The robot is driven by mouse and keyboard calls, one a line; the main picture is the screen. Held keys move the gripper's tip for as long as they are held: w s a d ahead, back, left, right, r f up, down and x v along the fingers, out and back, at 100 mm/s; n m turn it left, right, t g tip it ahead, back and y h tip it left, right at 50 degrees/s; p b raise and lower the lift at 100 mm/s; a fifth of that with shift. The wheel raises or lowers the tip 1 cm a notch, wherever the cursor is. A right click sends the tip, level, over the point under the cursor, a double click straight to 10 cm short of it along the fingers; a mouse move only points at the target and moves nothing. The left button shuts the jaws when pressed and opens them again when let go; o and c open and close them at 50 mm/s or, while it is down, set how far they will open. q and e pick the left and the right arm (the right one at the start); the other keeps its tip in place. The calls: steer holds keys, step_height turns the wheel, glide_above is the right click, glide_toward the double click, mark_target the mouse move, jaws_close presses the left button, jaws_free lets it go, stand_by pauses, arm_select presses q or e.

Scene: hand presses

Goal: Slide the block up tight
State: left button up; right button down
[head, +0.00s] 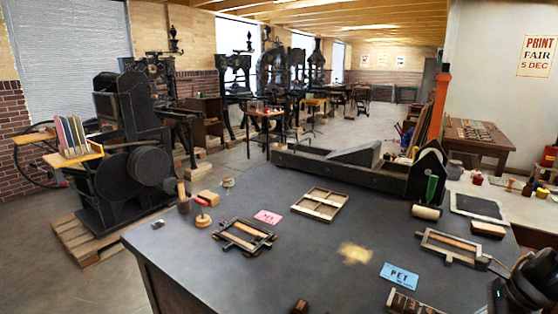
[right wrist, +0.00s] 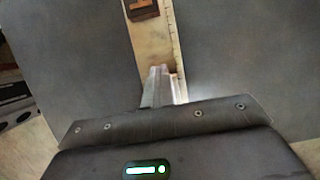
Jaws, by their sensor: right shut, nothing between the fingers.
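A dark brown block (right wrist: 143,9) with a raised shape on its face sits at the top edge of the right wrist view, on a pale strip (right wrist: 152,45) with a ruled scale along its right side. My right gripper (right wrist: 162,72) is shut and empty over the near part of the strip, with a gap between its fingertips and the block. In the head view my right arm comes in at the lower right; its fingertips are not clear there. A holder with several brown letter blocks (head: 408,303) is cut off by the bottom edge. My left gripper is not in view.
On the dark table are a small frame (head: 447,247), a blue PET card (head: 399,278), a pink card (head: 268,217), a second small frame (head: 243,236) and a light wooden frame (head: 319,204). A brown block (head: 300,306) lies at the front edge. The table's middle is mostly clear.

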steer(key=shift+s+d, duration=0.15)
stand_by(0.6)
steer(key=c, duration=2.2)
jaws_free()
steer(key=shift+f, duration=0.1)
steer(key=c, duration=1.2)
jaws_free()
steer(key=shift+d, duration=0.1)
steer(key=shift+c, duration=0.2)
step_height(320, 180, up, 7)
steer(key=p, duration=0.5)
steer(key=shift+p, duration=0.35)
